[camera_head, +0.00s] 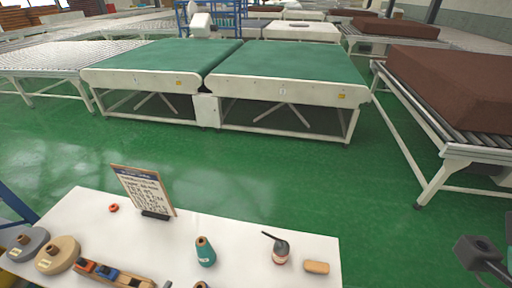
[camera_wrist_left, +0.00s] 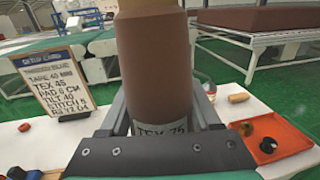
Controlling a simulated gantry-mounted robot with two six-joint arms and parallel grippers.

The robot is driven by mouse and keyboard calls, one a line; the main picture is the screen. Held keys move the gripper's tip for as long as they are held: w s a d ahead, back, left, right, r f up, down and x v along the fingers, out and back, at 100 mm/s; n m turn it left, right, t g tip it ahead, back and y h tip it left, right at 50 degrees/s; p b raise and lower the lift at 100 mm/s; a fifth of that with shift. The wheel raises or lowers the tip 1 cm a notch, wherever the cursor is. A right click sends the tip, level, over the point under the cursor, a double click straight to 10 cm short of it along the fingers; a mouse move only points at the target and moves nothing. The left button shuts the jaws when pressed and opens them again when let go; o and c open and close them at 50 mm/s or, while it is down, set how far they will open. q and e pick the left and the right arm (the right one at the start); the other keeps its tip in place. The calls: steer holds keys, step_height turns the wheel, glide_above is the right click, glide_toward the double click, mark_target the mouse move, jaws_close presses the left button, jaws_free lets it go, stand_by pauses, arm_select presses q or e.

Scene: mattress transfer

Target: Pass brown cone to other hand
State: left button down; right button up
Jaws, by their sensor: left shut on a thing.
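The brown cone (camera_wrist_left: 155,65) stands large and close in the left wrist view, with a pale label reading TEX 75 near its lower end. My left gripper (camera_wrist_left: 162,110) is shut on it, one grey finger on each side. The cone's top runs out of the picture, and its lowest part is hidden behind the gripper body. In the head view only a small brown tip (camera_head: 201,285) shows at the bottom edge, perhaps this cone. I cannot make out my left gripper there.
An orange tray (camera_wrist_left: 285,140) shows in the wrist view.

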step_height(320, 180, up, 26)
steer(key=p, duration=2.3)
steer(key=shift+f, duration=0.15)
